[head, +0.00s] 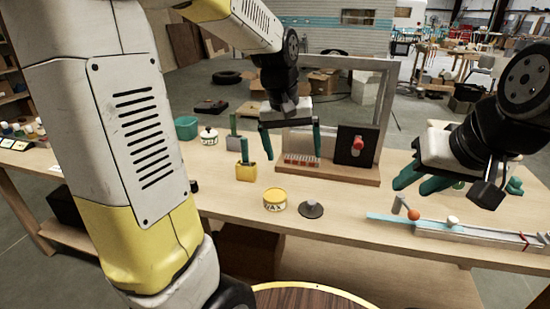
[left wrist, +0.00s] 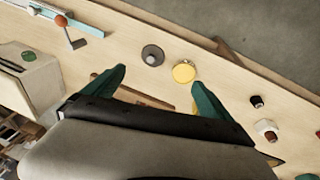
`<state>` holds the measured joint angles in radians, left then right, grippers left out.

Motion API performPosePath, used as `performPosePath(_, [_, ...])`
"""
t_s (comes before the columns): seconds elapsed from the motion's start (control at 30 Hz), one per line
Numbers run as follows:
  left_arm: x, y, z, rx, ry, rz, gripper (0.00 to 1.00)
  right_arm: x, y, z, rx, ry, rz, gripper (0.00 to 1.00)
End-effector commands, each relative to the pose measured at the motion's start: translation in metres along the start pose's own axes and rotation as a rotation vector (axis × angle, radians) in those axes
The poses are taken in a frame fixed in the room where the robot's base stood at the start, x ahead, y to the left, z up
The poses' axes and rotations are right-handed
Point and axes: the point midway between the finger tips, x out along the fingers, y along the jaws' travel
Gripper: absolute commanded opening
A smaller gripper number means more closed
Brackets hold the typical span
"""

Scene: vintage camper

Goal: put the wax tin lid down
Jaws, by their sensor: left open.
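A round tin marked WAX (head: 275,204) stands on the workbench, with a yellow top (head: 275,194). In the left wrist view the yellow disc (left wrist: 184,72) is its top; I cannot tell whether this is a seated lid or the tin's contents. A dark grey disc with a knob (head: 311,209) lies beside the tin and also shows in the left wrist view (left wrist: 153,56). My left gripper (head: 290,141) is open and empty above the bench, behind the tin. Its fingers (left wrist: 160,80) touch nothing. My right gripper (head: 410,188) hangs over the bench at the right, its fingers apart.
A yellow box with a green-handled item (head: 246,171) stands left of the tin. A panel with a red knob (head: 356,146) rises behind. A long rail (head: 450,231) with an orange ball lies at right. Bare bench lies in front of the tin.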

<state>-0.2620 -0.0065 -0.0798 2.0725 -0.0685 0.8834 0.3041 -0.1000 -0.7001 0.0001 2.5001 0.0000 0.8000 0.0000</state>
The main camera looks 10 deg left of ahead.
Motion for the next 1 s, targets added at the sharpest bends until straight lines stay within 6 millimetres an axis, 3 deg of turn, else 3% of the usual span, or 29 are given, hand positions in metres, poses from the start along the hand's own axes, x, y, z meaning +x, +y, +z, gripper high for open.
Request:
performPosePath(0.03, [-0.020,-0.008,0.015,0.013,0.043,0.021,0.96,0.000,0.000,0.000,0.000,0.000,0.000,0.36])
performPosePath(0.2, [-0.060,-0.029,0.067,0.077,0.167,0.062,0.96,0.000,0.000,0.000,0.000,0.000,0.000,0.36])
performPosePath(0.43, [-0.079,-0.045,0.121,0.147,0.300,0.071,0.96,0.000,0.000,0.000,0.000,0.000,0.000,0.36])
performPosePath(0.6, [-0.081,-0.049,0.137,0.171,0.338,0.067,0.96,0.000,0.000,0.000,0.000,0.000,0.000,0.36])
performPosePath(1.0, [-0.081,-0.049,0.138,0.173,0.341,0.067,0.96,0.000,0.000,0.000,0.000,0.000,0.000,0.36])
